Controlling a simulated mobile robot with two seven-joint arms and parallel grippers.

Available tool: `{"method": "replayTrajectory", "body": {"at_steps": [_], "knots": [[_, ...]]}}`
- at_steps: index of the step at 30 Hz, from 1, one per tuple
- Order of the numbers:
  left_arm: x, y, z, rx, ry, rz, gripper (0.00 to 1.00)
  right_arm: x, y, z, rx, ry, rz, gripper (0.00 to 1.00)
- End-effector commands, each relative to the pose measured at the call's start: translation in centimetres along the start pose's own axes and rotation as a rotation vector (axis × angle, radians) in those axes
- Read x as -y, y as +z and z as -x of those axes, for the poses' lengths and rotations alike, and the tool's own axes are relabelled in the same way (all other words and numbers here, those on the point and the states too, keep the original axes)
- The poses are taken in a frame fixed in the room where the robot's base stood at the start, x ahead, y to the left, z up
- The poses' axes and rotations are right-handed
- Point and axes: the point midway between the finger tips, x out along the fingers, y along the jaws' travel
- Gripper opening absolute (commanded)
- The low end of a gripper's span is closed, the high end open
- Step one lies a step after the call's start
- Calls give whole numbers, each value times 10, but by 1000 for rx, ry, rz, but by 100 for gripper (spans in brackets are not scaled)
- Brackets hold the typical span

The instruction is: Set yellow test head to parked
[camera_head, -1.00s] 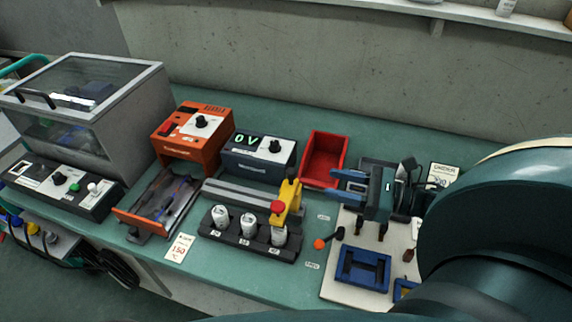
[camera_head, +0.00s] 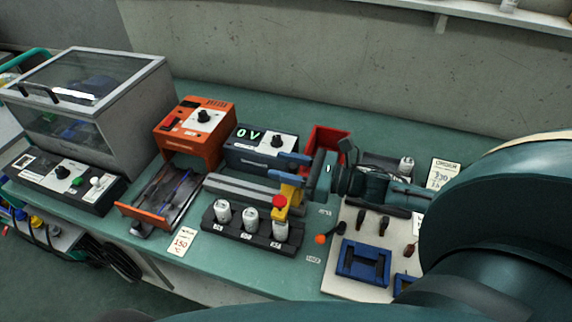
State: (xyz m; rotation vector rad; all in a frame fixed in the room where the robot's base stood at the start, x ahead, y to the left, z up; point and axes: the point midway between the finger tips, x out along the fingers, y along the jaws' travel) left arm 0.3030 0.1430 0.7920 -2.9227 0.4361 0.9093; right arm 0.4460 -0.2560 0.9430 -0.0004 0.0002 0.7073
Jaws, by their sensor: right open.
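The yellow test head (camera_head: 293,196) stands at the right end of the black block holding white canisters (camera_head: 250,216). It has a red knob (camera_head: 279,201) on its front and sits above the right-hand canister (camera_head: 280,231). My right gripper (camera_head: 283,167) is open, its two blue fingers pointing left at the upper part of the yellow head. The lower finger overlaps the head's top in the picture. I cannot tell whether it touches or whether the head is between the fingers. My left gripper is out of view.
A grey meter box reading 0 V (camera_head: 261,149) and a red bin (camera_head: 326,140) stand close behind the gripper. A grey rail (camera_head: 240,188) runs behind the canisters. An orange unit (camera_head: 196,132) stands left, and a board with blue fixtures (camera_head: 363,262) lies right.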

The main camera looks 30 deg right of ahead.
Motion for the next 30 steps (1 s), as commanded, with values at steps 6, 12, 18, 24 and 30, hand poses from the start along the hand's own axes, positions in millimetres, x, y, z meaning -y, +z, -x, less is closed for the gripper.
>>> {"method": "replayTrajectory", "body": {"at_steps": [6,12,18,24,30], "knots": [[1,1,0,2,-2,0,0,0,0,0,0,0,0,41],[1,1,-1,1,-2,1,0,0,0,0,0,0,0,27],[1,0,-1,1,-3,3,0,0,0,0,0,0,0,11],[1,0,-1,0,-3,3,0,0,0,0,0,0,0,0],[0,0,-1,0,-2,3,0,0,0,0,0,1,-1,0]]}}
